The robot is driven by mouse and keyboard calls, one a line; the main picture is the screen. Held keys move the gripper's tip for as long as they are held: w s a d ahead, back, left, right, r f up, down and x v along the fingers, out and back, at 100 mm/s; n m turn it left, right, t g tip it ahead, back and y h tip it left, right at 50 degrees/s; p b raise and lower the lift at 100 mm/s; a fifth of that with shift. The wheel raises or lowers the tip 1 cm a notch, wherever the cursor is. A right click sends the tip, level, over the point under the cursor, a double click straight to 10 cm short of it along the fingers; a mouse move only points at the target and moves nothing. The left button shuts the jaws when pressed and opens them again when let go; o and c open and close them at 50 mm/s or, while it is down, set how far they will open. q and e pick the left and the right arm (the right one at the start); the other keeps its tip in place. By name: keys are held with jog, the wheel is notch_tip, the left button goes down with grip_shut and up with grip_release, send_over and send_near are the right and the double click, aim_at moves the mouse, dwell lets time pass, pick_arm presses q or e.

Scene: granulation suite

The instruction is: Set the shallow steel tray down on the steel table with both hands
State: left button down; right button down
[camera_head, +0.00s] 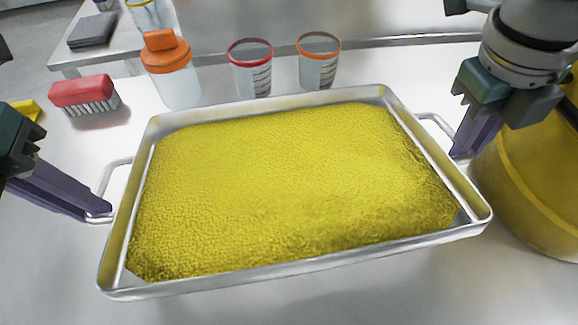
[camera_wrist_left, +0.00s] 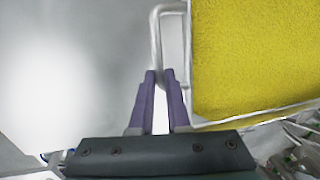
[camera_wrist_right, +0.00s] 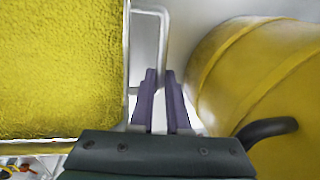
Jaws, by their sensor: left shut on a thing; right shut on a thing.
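The shallow steel tray (camera_head: 300,262) is filled with yellow granules (camera_head: 290,185) and lies across the middle of the head view, over the steel table (camera_head: 360,292). It is slightly tilted in the picture, its right side higher. My left gripper (camera_head: 98,212) is shut on the tray's left handle (camera_wrist_left: 157,45). My right gripper (camera_head: 460,155) is shut on the right handle (camera_wrist_right: 163,45). The granules also show in both wrist views. I cannot tell whether the tray's underside touches the table or hangs just above it.
A yellow drum (camera_head: 530,185) stands close to the tray's right side. Behind the tray are an orange-capped bottle (camera_head: 175,80), two clear cups with red (camera_head: 251,75) and orange (camera_head: 318,68) rims, and a red brush (camera_head: 83,93). The table is bare in front.

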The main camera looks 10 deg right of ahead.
pick_arm(q)
jog(key=shift+d, duration=0.25)
pick_arm(e)
jog(key=shift+a+f, duration=0.1)
jog(key=shift+a, duration=0.15)
